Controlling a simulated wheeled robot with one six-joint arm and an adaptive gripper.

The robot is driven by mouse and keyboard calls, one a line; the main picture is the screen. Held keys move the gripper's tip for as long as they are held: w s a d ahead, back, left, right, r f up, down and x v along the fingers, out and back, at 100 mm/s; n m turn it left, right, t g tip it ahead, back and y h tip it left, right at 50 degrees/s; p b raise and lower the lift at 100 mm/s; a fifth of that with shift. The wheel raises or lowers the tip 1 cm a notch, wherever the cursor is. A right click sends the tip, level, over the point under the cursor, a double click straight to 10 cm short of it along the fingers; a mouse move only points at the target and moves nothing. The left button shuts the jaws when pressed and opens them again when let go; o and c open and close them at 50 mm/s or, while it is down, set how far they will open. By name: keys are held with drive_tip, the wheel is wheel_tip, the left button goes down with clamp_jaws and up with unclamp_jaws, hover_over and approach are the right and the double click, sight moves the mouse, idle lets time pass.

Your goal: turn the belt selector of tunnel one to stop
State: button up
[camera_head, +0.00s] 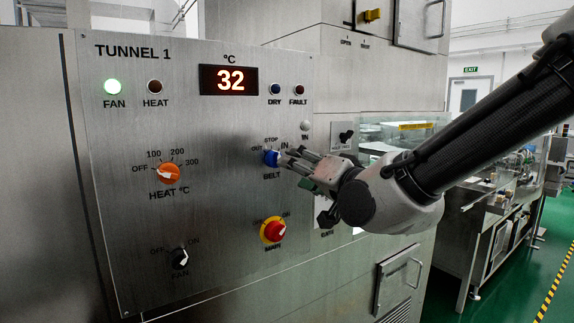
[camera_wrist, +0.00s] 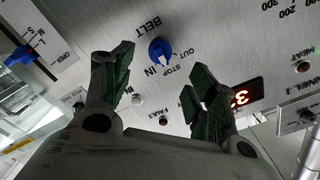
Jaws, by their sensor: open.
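The belt selector (camera_head: 271,158) is a blue knob on the tunnel 1 panel (camera_head: 120,215). The labels OUT, STOP and IN stand around it, with BELT below. It also shows in the wrist view (camera_wrist: 160,49), at top centre. In the wrist view my gripper (camera_wrist: 162,62) has one green-padded finger on each side of the knob, with nothing between the pads. I see no contact with the knob.
The orange heat knob (camera_head: 168,173) is to the left, the red main switch (camera_head: 274,231) below, and the black fan knob (camera_head: 180,259) at lower left. The display (camera_head: 229,80) reads 32. The green fan lamp (camera_head: 112,86) is lit. Another black knob (camera_head: 346,136) sits farther right.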

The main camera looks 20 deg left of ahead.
drive_tip(key=shift+v, duration=1.75)
drive_tip(key=s+d+f+n+g+h, duration=0.3)
drive_tip(key=f, duration=0.4)
drive_tip(key=s+d+f+n+g+h, duration=0.3)
drive_tip(key=f+g, duration=0.1)
drive_tip(key=f, duration=0.3)
drive_tip(key=s+d+r+m+h, duration=0.1)
drive_tip(key=s+d+m+h, duration=0.1)
drive_tip(key=d, duration=1.1)
drive_tip(key=s+d+m+h, duration=0.2)
drive_tip(key=s+d+h, duration=0.1)
drive_tip(key=d, duration=1.1)
drive_tip(key=s+d+r+m+h, duration=0.1)
drive_tip(key=s+d+m+h, duration=0.1)
drive_tip(key=d, duration=1.2)
drive_tip(key=shift+s+d+r+m+h, duration=0.25)
drive_tip(key=shift+s+r+m+h, duration=0.15)
drive_tip(key=shift+s, duration=0.3)
